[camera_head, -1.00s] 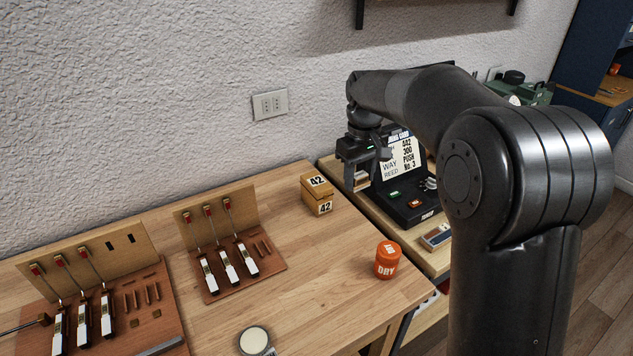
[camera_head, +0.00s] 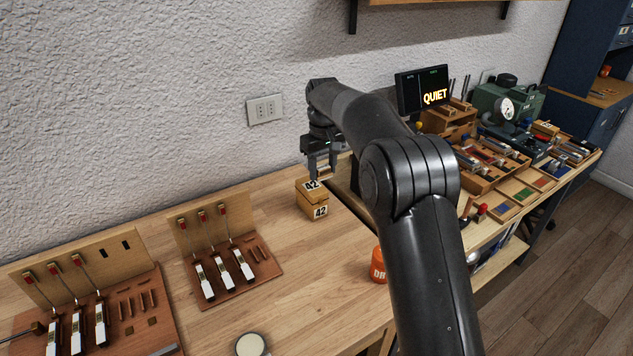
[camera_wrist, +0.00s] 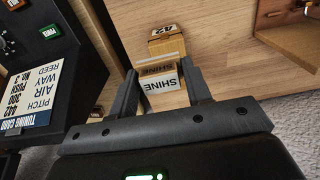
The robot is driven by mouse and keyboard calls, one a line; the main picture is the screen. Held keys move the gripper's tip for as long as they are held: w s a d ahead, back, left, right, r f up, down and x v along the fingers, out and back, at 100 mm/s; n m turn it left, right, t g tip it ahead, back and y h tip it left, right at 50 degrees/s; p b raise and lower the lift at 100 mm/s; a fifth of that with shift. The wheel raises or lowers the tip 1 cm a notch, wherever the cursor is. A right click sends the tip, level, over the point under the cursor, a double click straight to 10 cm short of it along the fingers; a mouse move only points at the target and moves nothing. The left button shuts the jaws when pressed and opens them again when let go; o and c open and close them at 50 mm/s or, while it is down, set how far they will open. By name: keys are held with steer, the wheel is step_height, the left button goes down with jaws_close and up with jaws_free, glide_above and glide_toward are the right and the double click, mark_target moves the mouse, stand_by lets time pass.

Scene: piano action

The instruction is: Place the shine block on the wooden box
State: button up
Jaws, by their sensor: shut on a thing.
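The wooden box (camera_head: 311,207), a small tan box with "42" labels, stands on the wooden bench. It also shows in the wrist view (camera_wrist: 166,41), just beyond my fingertips. My gripper (camera_head: 319,170) is just above and behind the box in the head view. In the wrist view, my gripper (camera_wrist: 160,72) is shut on the shine block (camera_wrist: 161,81), which has "SHINE" on two faces. The block partly overlaps the box in that view; whether they touch I cannot tell. The block is hard to make out in the head view.
An orange jar (camera_head: 377,268) stands right of the box, partly behind my arm. Key-action boards (camera_head: 232,268) stand to the left. A black device with a tuning card (camera_wrist: 33,88) is close to my gripper in the wrist view. Bare bench lies in front of the box.

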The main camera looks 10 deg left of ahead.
mark_target(317, 191)
steer(key=shift+w+a+f, duration=0.1)
steer(key=shift+a+f, duration=0.35)
steer(key=shift+a, duration=0.35)
steer(key=shift+a+f, duration=0.1)
steer(key=shift+f, duration=1.95)
steer(key=o, duration=1)
steer(key=shift+f, duration=0.1)
